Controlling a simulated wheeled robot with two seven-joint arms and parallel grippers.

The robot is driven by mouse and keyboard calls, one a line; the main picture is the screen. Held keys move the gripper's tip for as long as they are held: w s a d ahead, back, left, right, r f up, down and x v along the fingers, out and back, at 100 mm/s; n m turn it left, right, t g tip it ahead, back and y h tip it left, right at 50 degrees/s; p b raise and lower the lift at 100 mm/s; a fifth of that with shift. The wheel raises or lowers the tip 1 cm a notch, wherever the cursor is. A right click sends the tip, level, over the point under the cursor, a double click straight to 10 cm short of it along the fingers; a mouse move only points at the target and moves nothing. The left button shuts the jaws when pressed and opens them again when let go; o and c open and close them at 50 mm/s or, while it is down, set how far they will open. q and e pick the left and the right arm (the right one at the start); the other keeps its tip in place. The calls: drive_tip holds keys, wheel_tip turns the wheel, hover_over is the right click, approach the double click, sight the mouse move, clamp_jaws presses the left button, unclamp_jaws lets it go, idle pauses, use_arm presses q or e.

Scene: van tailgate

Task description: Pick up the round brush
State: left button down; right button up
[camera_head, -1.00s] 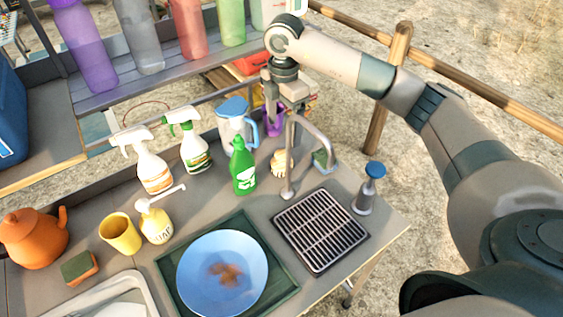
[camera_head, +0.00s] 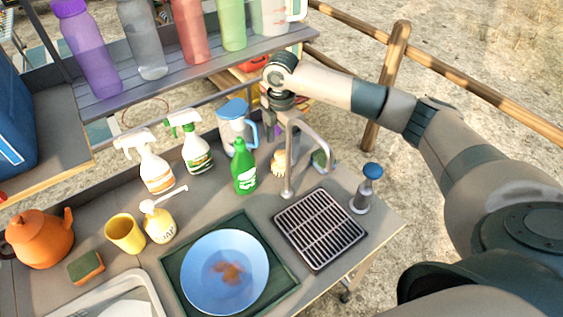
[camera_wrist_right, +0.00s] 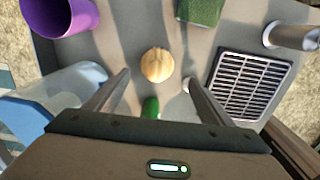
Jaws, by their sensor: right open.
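The round brush (camera_head: 278,163) is a small, pale tan, domed thing standing on the counter between the green bottle and the tap. In the right wrist view the brush (camera_wrist_right: 157,64) is seen from above, ahead of the fingertips and centred between them. My right gripper (camera_head: 274,137) is above the brush, partly hidden behind the tap. In the wrist view the right gripper (camera_wrist_right: 157,80) is open, with its fingers apart and no brush between them. My left gripper is not in view.
The tap (camera_head: 311,147) stands close in front. A green bottle (camera_head: 243,167) and a blue-lidded pitcher (camera_head: 236,128) are to the left. A green sponge (camera_wrist_right: 201,10) and purple cup (camera_wrist_right: 62,14) lie beyond the brush. A drain grate (camera_head: 320,231) is in front.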

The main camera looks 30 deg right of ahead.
sight(281, 152)
drive_tip(key=shift+w+f+p, duration=0.1)
drive_tip(key=shift+f+p, duration=0.2)
drive_tip(key=shift+p, duration=0.15)
drive_tip(key=f, duration=0.1)
drive_tip(key=f+p, duration=0.2)
drive_tip(key=shift+w+d+f, duration=0.15)
drive_tip(key=shift+w+f, duration=0.1)
drive_tip(key=shift+f, duration=0.55)
drive_tip(key=shift+c, duration=0.3)
drive_tip(key=c, duration=1.1)
drive_tip(key=shift+r, duration=0.2)
